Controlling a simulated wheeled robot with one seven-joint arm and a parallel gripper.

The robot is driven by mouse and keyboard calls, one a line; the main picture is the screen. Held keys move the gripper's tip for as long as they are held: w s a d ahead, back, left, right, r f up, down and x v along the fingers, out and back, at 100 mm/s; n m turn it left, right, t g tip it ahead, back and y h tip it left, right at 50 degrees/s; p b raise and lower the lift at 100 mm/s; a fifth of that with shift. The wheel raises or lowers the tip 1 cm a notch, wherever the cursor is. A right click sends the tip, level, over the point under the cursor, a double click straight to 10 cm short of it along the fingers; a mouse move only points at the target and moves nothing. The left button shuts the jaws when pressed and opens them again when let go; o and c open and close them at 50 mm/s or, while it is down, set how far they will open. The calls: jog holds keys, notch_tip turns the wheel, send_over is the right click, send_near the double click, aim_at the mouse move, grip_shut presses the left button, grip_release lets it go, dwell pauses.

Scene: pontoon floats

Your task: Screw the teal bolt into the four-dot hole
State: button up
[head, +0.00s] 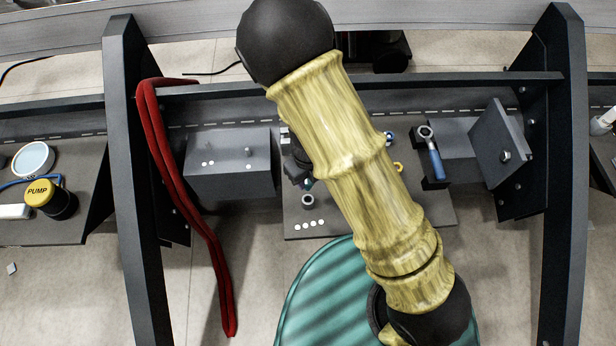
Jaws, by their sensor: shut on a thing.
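A dark plate (420,211) lies at the middle of the bench, with a row of white dots (309,225) near its front left edge. Just behind the dots is a light ring around a dark hole (308,200), the four-dot hole. My gripper (304,181) shows only in part at the left edge of my yellow arm, which covers most of it. It is shut on the teal bolt (308,185), of which a small teal bit shows just behind the ring. I cannot tell whether the bolt touches the hole.
A grey block (228,180) with two dots and pegs stands left. A red strap (180,185) hangs over the left frame. A yellow ring (398,167) and a blue ring (389,138) lie right of my arm, near a blue-handled wrench (435,160) and a tilted grey panel (495,145).

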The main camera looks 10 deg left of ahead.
jog(key=shift+r, duration=0.1)
dwell(0.3)
jog(key=b, duration=0.4)
send_over(308, 196)
jog(key=s, duration=0.1)
jog(key=shift+s+d+f, duration=0.1)
jog(key=shift+s+f, duration=0.05)
jog(key=shift+f, duration=2.85)
jog(key=shift+p, duration=0.6)
jog(key=shift+f+b, duration=2.15)
jog(key=shift+f, duration=0.45)
jog(key=o, duration=1.2)
jog(key=shift+r, duration=0.1)
notch_tip(308, 196, up, 17)
jog(key=p, duration=0.7)
jog(key=shift+r+p, duration=0.2)
jog(key=shift+p, duration=0.15)
